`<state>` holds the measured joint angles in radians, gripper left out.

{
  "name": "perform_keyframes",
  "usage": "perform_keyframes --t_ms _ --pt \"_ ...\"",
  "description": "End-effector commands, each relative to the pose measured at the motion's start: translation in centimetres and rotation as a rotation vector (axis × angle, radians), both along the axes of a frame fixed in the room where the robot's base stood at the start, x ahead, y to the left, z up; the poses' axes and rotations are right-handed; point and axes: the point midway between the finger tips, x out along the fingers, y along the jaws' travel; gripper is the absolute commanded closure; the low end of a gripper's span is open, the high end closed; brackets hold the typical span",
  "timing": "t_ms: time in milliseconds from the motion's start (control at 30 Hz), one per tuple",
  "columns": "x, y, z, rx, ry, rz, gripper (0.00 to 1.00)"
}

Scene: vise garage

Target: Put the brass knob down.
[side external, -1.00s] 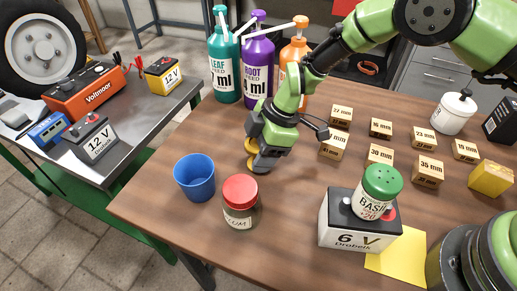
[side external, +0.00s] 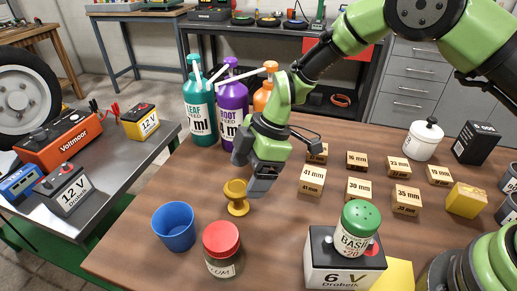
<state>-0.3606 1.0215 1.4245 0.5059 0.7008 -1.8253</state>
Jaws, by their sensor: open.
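The brass knob (side external: 237,197) stands upright on the wooden table, behind and between the blue cup and the red-lidded jar. My gripper (side external: 252,176) is open and empty, above and slightly to the right of the knob. The knob is apart from the jaws and almost fully visible.
A blue cup (side external: 174,226) and a red-lidded jar (side external: 222,249) stand in front of the knob. Pump bottles (side external: 233,105) stand behind my gripper. Several wooden blocks (side external: 359,189) lie to the right. A green-lidded shaker (side external: 356,228) sits on a 6 V battery (side external: 342,262).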

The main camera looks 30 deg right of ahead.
Motion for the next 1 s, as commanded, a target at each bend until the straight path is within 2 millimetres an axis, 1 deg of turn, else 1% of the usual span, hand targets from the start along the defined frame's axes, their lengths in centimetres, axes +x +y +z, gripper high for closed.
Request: perform_keyframes --t_ms 33,100,233,367,600,667,767,867,900,967,1000 --pt "0.0 -0.5 1.2 0.002 -0.004 -0.002 0.20" --pt "0.0 -1.1 2.5 0.002 -0.003 -0.001 0.20" --pt "-0.2 -1.9 4.3 0.002 -0.002 -0.001 0.20" --pt "-0.3 -2.3 5.3 0.001 0.000 0.000 0.20" --pt "-0.3 -2.5 5.5 0.001 0.003 -0.001 0.20" --pt "-0.3 -2.6 6.0 0.001 0.001 -0.014 0.20" --pt "-0.6 -3.5 8.2 0.005 0.003 -0.093 0.20" --pt "-1.5 -5.2 12.0 0.015 0.010 -0.251 0.20" --pt "-2.2 -6.1 13.7 0.023 0.016 -0.333 0.20" --pt "-3.6 -7.5 16.3 0.036 0.025 -0.463 0.20" --pt "-4.6 -8.4 17.8 0.048 0.031 -0.551 0.20"
